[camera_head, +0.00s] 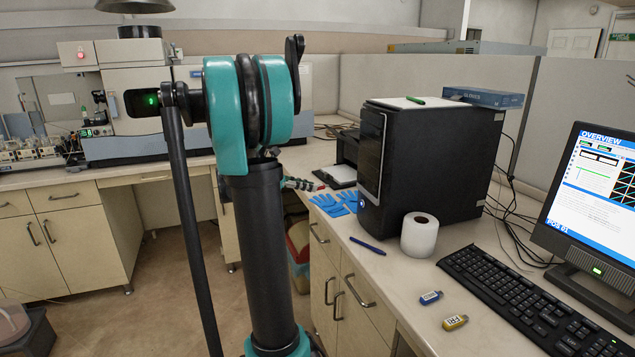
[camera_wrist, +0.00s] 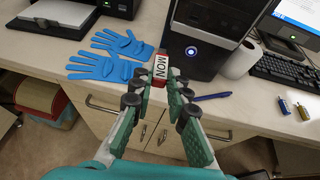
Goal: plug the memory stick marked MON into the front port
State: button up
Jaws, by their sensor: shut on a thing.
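The memory stick (camera_wrist: 160,73) is red with a white label reading MON. My gripper (camera_wrist: 157,92) is shut on it, with the stick between the fingertips and its far end pointing toward the computer. In the head view my gripper (camera_head: 303,185) is left of the black computer tower (camera_head: 445,165), above the counter's edge, with a bit of red at its tip. The tower's front, with a lit round button, also shows in the wrist view (camera_wrist: 212,30). The stick looks apart from the tower. I cannot make out the front port in either view.
Blue gloves (camera_head: 335,203) lie before the tower, with a blue pen (camera_head: 367,246) and a white roll (camera_head: 419,236) nearby. A blue stick (camera_head: 430,297) and a yellow stick (camera_head: 455,322) lie by the keyboard (camera_head: 530,300). A monitor (camera_head: 590,200) stands at right.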

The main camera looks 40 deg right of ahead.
jog(key=s+d+r+m+g, duration=0.1)
jog(key=s+d+r, duration=0.1)
jog(key=s+d, duration=0.3)
jog(key=shift+s+d+r+m+g+y, duration=0.15)
jog(key=shift+s+d+m+g+y, duration=0.2)
jog(key=shift+d, duration=1.05)
jog(key=shift+s+d+r, duration=0.1)
jog(key=shift+s+d, duration=0.15)
jog(key=shift+d, duration=0.7)
dwell(1.1)
jog(key=o, duration=0.9)
